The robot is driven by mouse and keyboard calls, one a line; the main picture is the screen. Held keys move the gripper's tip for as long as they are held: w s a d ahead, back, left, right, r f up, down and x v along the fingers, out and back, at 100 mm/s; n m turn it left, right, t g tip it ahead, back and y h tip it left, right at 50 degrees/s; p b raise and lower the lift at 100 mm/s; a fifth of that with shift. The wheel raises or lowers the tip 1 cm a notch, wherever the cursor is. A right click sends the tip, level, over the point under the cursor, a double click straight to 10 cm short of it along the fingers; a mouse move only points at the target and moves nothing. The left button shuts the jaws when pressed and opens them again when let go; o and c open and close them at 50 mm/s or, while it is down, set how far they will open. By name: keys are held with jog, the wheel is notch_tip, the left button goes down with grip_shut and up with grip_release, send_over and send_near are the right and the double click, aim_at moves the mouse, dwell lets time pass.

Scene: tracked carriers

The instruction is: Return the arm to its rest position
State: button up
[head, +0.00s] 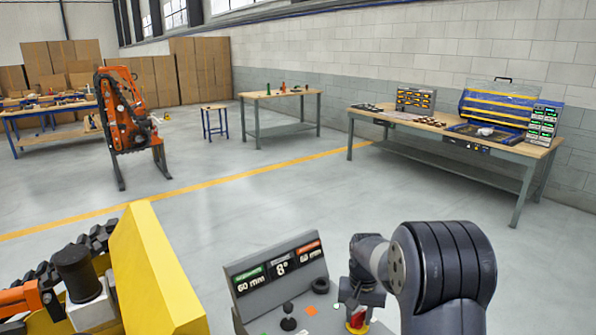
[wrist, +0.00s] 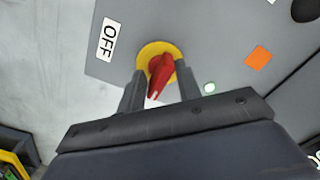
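My gripper (wrist: 160,80) is open, its two dark fingers on either side of a red rotary knob (wrist: 161,72) on a yellow disc. Gaps show between the fingers and the knob; whether either finger touches it I cannot tell. The knob's white-marked end points toward my palm, and an OFF label (wrist: 109,40) lies up and left of it. In the head view my arm reaches down at the lower right, and my gripper (head: 364,298) is over the grey control console (head: 262,319). The knob (head: 357,319) shows partly there, below my gripper.
The console's display (head: 278,268) reads 60 mm, 8° and 60 mm. A joystick (head: 288,318) stands on it. A yellow machine (head: 155,270) with a dark track is at left. A workbench (head: 450,130) and an orange tracked carrier (head: 125,115) stand farther off; open floor lies between.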

jog(key=shift+n, duration=0.5)
